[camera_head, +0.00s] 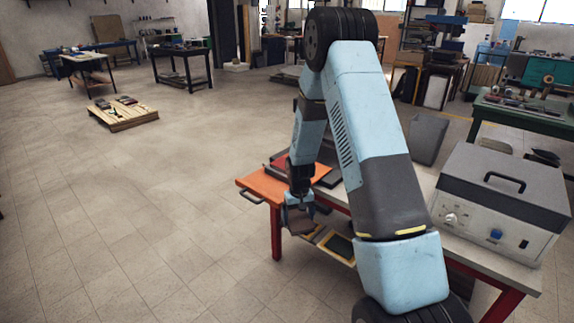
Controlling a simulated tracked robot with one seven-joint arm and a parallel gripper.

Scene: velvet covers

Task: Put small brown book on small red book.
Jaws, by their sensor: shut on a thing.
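My gripper (300,206) hangs at the lower end of my blue arm, near the left end of a workbench. It is shut on a small dark brown block, which looks like the small brown book (299,224). The book appears in front of the bench's near edge; its height is hard to judge. A small red flat thing, likely the small red book (280,162), shows behind and left of the gripper on the bench. My arm hides part of the bench top there, so its outline is only partly visible.
The bench has an orange left end (258,184) with a dark handle. Framed panels (337,246) lie below it. A grey machine box (502,200) stands on its right part. A low pallet (124,118) lies on the floor.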

